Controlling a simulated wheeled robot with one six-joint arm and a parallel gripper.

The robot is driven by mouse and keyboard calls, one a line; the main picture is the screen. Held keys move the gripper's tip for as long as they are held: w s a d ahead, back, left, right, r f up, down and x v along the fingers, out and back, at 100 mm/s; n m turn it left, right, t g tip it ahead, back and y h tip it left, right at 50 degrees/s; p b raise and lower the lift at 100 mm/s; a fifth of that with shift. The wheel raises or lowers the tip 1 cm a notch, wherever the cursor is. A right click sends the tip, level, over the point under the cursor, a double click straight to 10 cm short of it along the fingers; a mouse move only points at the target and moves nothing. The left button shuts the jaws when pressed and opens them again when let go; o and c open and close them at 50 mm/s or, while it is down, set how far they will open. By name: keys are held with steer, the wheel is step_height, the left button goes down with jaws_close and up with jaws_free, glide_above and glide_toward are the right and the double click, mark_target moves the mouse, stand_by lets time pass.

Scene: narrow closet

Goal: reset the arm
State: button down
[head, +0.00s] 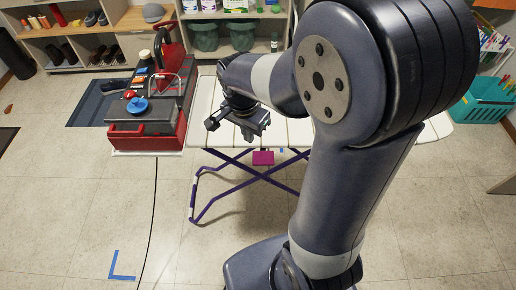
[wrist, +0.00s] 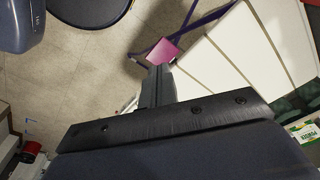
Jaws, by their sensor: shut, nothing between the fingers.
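My gripper (head: 248,132) shows in the head view above the front left part of a white slatted folding table (head: 205,110) with purple legs. In the wrist view my gripper's fingers (wrist: 155,75) are together with nothing between them. The arm is bent forward over the table and hides much of its middle. The table's white slats (wrist: 240,55) fill the right of the wrist view.
A red and grey machine (head: 147,128) stands left of the table. A magenta piece (head: 263,158) hangs under the table's front edge. A teal basket (head: 484,100) is at the right. Shelves (head: 205,38) line the back.

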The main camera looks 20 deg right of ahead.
step_height(320, 180, down, 11)
steer(key=shift+w+d, duration=0.35)
steer(key=shift+d, duration=0.1)
stand_by(0.3)
steer(key=shift+r, duration=0.2)
